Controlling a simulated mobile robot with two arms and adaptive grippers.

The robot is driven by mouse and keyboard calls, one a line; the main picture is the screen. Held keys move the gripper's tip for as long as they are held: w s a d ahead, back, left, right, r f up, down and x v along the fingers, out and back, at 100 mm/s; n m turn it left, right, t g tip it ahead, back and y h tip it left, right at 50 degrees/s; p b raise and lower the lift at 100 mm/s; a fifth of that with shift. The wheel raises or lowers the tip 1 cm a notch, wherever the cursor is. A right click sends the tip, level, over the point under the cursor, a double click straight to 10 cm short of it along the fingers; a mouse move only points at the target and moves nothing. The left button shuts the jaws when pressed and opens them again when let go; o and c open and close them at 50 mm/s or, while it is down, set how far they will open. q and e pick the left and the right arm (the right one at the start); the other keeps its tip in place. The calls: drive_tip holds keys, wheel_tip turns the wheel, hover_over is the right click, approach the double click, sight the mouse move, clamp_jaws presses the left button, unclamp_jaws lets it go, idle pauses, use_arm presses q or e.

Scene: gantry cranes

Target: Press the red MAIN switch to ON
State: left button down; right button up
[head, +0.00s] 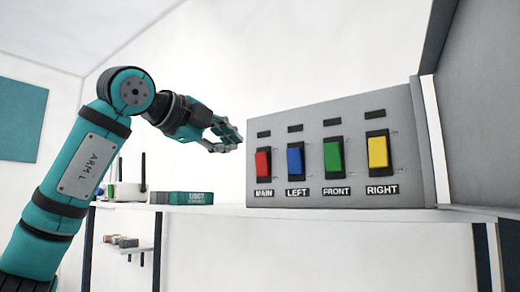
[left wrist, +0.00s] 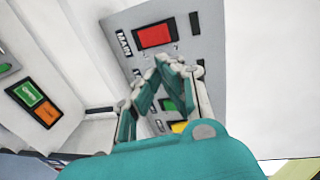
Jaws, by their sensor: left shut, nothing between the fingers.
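The red MAIN switch (head: 263,163) is the leftmost rocker on a grey control box (head: 350,110). The small indicator window above it is dark, and I cannot tell which way the rocker is tilted. My left gripper (head: 238,142) is shut and empty, to the left of the box and a little higher than the red switch, apparently apart from it. In the left wrist view the red switch (left wrist: 154,36) shows in full beside the closed fingertips (left wrist: 170,62). The fingers hide part of the row there. My right gripper is not in view.
Blue LEFT (head: 295,161), green FRONT (head: 333,156) and yellow RIGHT (head: 377,153) switches sit close beside the red one. The box stands on a white shelf (head: 225,210) with a teal box (head: 182,198) and a white router (head: 125,192). A grey panel (head: 485,110) rises at right.

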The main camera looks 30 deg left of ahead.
sight(262, 165)
use_arm(q)
drive_tip(key=w+p, duration=0.1)
drive_tip(key=w, duration=0.2)
drive_tip(key=w+p, duration=0.2)
drive_tip(key=w, duration=0.1)
drive_tip(key=w+p, duration=0.1)
drive_tip(key=w, duration=0.2)
drive_tip(key=shift+w+d+f, duration=0.15)
drive_tip(key=shift+w+d, duration=0.15)
drive_tip(key=shift+w, duration=0.05)
drive_tip(key=shift+w+d+p, duration=0.1)
drive_tip(key=shift+w+p, duration=0.35)
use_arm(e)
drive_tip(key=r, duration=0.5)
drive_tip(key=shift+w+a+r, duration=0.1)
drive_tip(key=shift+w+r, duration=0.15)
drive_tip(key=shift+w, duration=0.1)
use_arm(q)
drive_tip(key=shift+w, duration=0.1)
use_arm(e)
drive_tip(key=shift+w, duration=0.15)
